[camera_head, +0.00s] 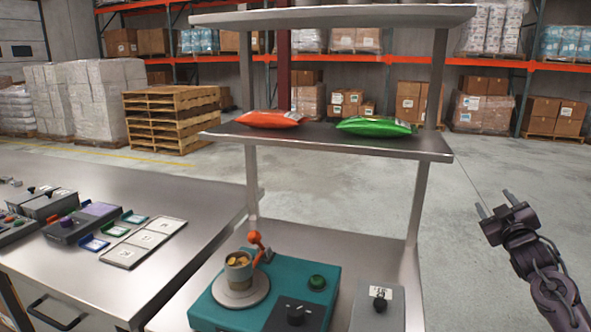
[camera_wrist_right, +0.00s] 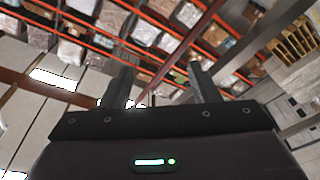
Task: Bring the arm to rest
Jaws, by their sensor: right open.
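My right gripper (camera_head: 496,203) is raised at the right of the head view, clear of the metal shelf stand and over open floor. Its two fingers are apart with nothing between them. The right wrist view shows the same open fingers (camera_wrist_right: 160,88), with only distant racks and ceiling behind them. My left gripper is not in the head view.
The shelf stand (camera_head: 335,137) holds an orange bag (camera_head: 270,119) and a green bag (camera_head: 375,126). Below is a teal weigher (camera_head: 215,312) with a filled cup (camera_head: 238,270), beside a grey box (camera_head: 379,312). A steel table (camera_head: 170,190) stands left. Floor at right is clear.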

